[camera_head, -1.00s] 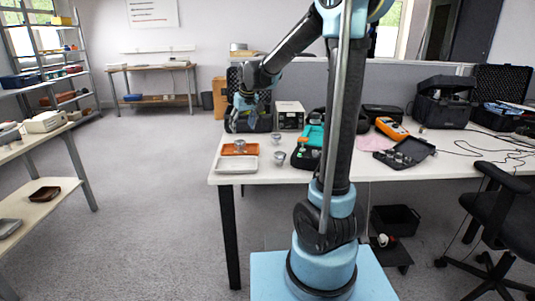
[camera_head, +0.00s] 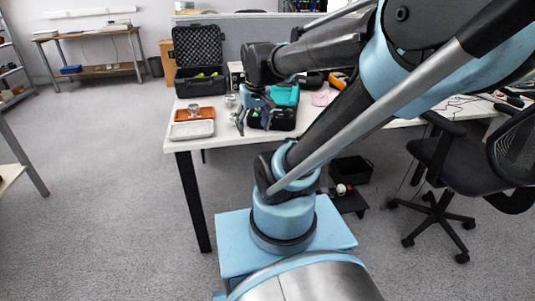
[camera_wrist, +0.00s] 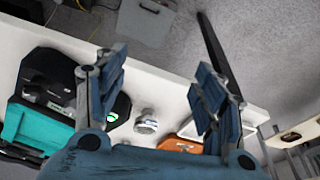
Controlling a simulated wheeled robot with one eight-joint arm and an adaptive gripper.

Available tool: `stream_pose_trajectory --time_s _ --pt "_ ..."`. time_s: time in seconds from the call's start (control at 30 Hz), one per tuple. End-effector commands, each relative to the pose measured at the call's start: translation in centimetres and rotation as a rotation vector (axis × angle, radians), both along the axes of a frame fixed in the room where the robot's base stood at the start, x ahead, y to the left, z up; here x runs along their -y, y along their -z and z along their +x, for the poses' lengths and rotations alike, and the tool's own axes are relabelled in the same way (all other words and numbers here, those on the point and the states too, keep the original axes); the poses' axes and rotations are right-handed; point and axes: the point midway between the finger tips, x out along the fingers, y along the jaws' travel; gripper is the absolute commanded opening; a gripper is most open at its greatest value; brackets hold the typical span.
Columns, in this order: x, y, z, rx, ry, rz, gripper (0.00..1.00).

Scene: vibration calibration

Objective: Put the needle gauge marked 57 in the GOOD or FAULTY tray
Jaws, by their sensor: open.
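The orange tray (camera_head: 207,114) and the white tray (camera_head: 191,130) lie at the table's left end in the head view; a silver gauge (camera_head: 193,108) sits in the orange one. Another silver gauge (camera_head: 230,101) stands right of the trays. My gripper (camera_head: 253,120) is open and empty over the table, right of the trays. In the wrist view, a gauge (camera_wrist: 146,121) stands on the white table, seen between the spread fingers and apart from them. The orange tray (camera_wrist: 178,145) is partly hidden by the right finger. No number or tray label is readable.
A teal-topped black case (camera_head: 285,97) stands right of and behind my gripper. An open black case (camera_head: 199,55) stands behind the trays. My arm hides much of the table's right part. An office chair (camera_head: 450,165) stands at the right.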

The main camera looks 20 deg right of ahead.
Motion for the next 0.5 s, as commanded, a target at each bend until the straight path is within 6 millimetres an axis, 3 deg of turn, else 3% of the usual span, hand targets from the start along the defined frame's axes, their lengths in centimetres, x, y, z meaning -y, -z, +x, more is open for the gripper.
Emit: stream_pose_trajectory --time_s 0.03,0.2,0.33,0.5 --pt "0.6 1.0 -1.6 -0.007 0.019 0.0 0.63" --pt "1.9 3.8 -5.7 -0.028 0.076 -0.003 0.63" --pt "2.6 5.5 -7.7 -0.04 0.106 -0.003 0.63" --pt "3.0 6.5 -8.9 -0.048 0.125 -0.004 0.63"
